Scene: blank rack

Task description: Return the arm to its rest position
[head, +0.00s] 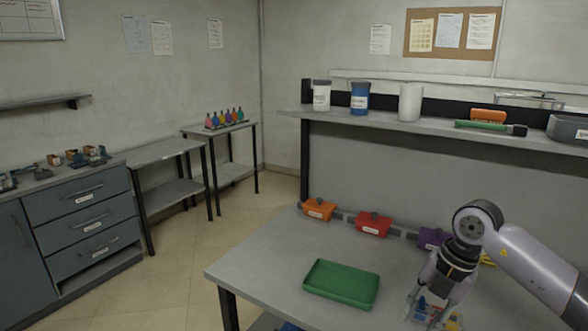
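My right arm (530,262) comes in from the right over the workbench (250,257) and bends down at the wrist. My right gripper (432,308) points down at the front right part of the bench, low over or beside a small rack with blue, red and yellow pieces (452,322). The gripper covers part of these pieces, and the lower picture edge lies close below. I cannot tell whether its fingers are open or shut, or touching a piece. My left gripper does not show.
A green tray (342,301) lies left of the gripper. Orange (319,209), red (373,224) and purple (432,239) bins line the bench's back. A shelf (430,124) above holds white and blue containers and a green-handled brush (490,127). The bench's left part is clear.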

